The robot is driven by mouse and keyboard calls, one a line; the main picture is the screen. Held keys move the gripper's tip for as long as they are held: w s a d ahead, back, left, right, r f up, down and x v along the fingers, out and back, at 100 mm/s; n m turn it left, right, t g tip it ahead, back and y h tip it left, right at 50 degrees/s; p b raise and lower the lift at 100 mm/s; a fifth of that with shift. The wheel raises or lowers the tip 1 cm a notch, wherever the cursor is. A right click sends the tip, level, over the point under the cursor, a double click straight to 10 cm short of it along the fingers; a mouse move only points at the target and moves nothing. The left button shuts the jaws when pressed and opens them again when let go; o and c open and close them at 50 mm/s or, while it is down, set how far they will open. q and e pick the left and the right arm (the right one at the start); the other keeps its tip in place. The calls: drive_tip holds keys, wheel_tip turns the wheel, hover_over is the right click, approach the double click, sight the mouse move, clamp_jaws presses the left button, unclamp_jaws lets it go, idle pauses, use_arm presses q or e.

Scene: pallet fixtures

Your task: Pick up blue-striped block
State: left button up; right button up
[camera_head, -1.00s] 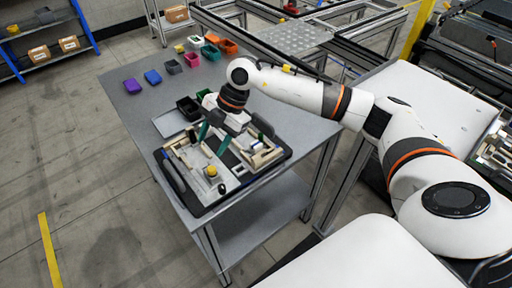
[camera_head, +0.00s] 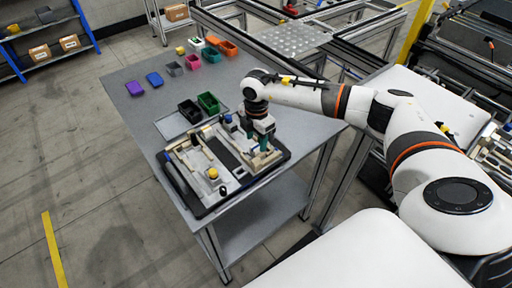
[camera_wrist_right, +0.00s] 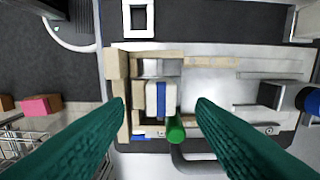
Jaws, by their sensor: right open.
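The blue-striped block (camera_wrist_right: 161,98) shows in the right wrist view as a pale block with a blue stripe, set in a pale wooden frame (camera_wrist_right: 120,65) on the pallet fixture (camera_head: 208,205). My right gripper (camera_head: 262,145) is over the right part of the fixture in the head view. In the right wrist view its two teal fingers are open, one on each side of the block and apart from it. I cannot make out the block in the head view, where the gripper is in front of that area. My left gripper is out of view.
A green cylinder (camera_wrist_right: 176,130) stands close beside the block. A yellow knob (camera_head: 213,173) is on the fixture. Black (camera_head: 189,110) and green bins (camera_head: 208,102) stand behind it. Small coloured bins line the table's far end.

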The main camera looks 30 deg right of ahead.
sight(256, 147)
wheel_tip(256, 147, down, 3)
drive_tip(key=shift+a+f+p, duration=0.1)
drive_tip(key=shift+p, duration=0.2)
clamp_jaws()
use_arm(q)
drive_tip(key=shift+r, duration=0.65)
